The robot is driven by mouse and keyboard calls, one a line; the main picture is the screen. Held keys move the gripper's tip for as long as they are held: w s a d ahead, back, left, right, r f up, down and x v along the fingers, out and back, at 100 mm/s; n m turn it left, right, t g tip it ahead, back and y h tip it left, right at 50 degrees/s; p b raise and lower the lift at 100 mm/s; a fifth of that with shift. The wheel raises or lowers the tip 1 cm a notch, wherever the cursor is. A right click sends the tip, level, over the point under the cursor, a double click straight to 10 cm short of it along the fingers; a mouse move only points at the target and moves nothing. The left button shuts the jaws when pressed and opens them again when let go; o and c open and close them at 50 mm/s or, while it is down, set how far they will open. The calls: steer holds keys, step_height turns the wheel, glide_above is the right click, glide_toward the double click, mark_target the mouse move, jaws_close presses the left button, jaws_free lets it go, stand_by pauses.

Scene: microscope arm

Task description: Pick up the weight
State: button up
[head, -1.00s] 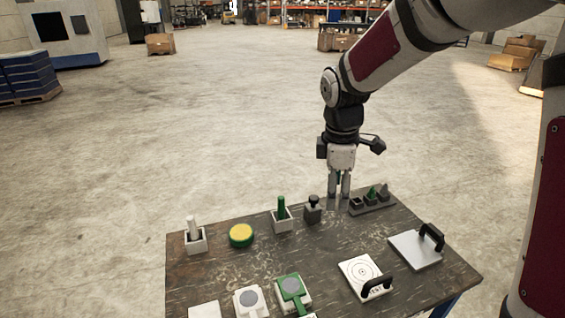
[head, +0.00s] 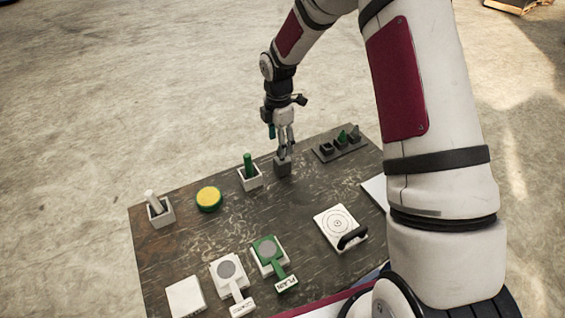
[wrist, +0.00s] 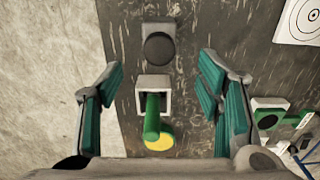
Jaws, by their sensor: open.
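The weight (head: 282,168) is a dark grey block with a round knob on top, standing near the far edge of the table. In the wrist view the weight (wrist: 158,42) shows from above, its dark round knob facing the camera. My gripper (head: 284,151) is open, with its fingers just over the weight in the head view and partly covering its top.
A white holder with a green peg (head: 249,171) stands close left of the weight. A dark tray with small shapes (head: 340,146) lies to its right. A yellow-topped disc (head: 209,198) and a holder with a white peg (head: 158,208) are farther left. A target plate (head: 338,228) lies nearer.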

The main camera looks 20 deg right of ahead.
mark_target(282, 161)
step_height(282, 161, down, 2)
steer(key=f, duration=0.2)
steer(key=d+f+p, duration=0.1)
steer(key=shift+f, duration=0.35)
steer(key=shift+w+f+p, duration=0.15)
steer(key=shift+f+p, duration=0.15)
steer(key=shift+f, duration=0.4)
steer(key=shift+r, duration=0.1)
jaws_close()
